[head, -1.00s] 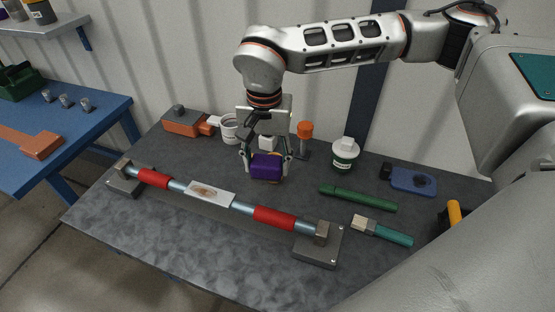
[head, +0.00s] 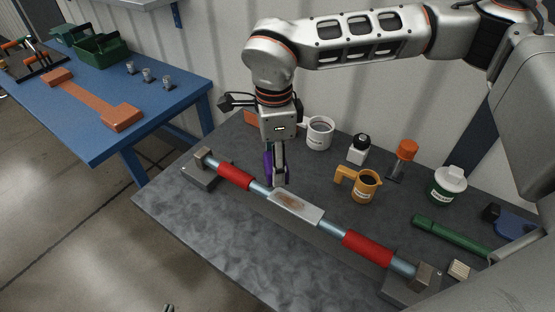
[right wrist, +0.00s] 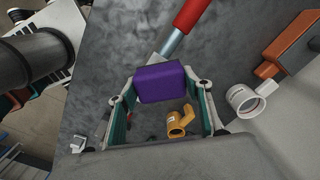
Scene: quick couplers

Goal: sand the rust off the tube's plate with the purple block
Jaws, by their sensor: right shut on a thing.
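The tube (head: 334,229) spans two grey end blocks on the dark table, with red sleeves and a pale flat plate (head: 316,214) in its middle. A brown rust patch (head: 291,200) shows on the plate. My right gripper (head: 278,178), whose arm comes in from the right, is shut on the purple block (head: 268,166), near the plate's left end. Contact between block and plate cannot be told. In the right wrist view the block (right wrist: 160,83) sits between both fingers and hides part of the plate. Only small tips, apparently of my left gripper (head: 168,308), show at the bottom edge.
Behind the tube stand a white mug (head: 320,133), an orange mug (head: 366,188), a small black-capped bottle (head: 359,150), an orange-topped tool (head: 405,153) and a white-lidded tub (head: 448,187). A green cylinder (head: 447,235) lies at the right. The table front is clear.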

